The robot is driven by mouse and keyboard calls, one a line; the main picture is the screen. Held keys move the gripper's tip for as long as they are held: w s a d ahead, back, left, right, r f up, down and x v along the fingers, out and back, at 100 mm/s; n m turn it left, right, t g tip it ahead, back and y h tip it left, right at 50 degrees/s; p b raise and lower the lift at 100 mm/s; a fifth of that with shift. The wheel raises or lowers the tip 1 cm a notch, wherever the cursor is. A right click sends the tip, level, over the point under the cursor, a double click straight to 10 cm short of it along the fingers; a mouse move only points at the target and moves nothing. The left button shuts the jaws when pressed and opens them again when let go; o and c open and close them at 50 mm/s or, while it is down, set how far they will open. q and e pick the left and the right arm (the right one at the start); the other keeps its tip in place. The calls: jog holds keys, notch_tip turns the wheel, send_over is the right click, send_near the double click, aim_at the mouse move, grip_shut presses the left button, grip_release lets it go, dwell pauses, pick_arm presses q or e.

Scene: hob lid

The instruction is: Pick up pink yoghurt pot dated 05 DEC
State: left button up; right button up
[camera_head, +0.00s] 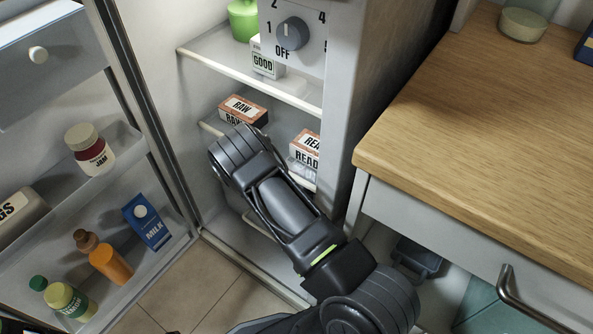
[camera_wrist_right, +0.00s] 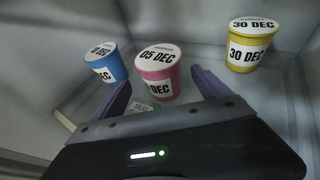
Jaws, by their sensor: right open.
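The pink yoghurt pot (camera_wrist_right: 157,73), with 05 DEC on its lid and side, stands upright in the right wrist view. My right gripper (camera_wrist_right: 161,80) is open, with one purple finger on each side of the pink pot in the picture. Whether the fingers touch it I cannot tell. A blue pot (camera_wrist_right: 106,66) stands to its left; its date is hard to read. A yellow pot (camera_wrist_right: 248,50) marked 30 DEC stands to its right. In the head view my right arm reaches into the fridge, and the pots are hidden.
Fridge shelves hold boxes marked RAW (camera_head: 243,108), READ (camera_head: 305,148) and GOOD (camera_head: 264,62). The open fridge door (camera_head: 75,190) carries jam, milk and bottles on the left. A wooden counter (camera_head: 470,130) is at right.

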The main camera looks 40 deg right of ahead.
jog(key=b+x, duration=0.2)
jog(key=x, duration=0.2)
jog(key=shift+d+f, duration=0.2)
jog(key=shift+d, duration=0.05)
jog(key=shift+w+d, duration=0.2)
jog(key=shift+w, duration=0.1)
jog(key=shift+c, duration=0.5)
jog(key=c, duration=1.6)
jog(key=shift+r, duration=0.2)
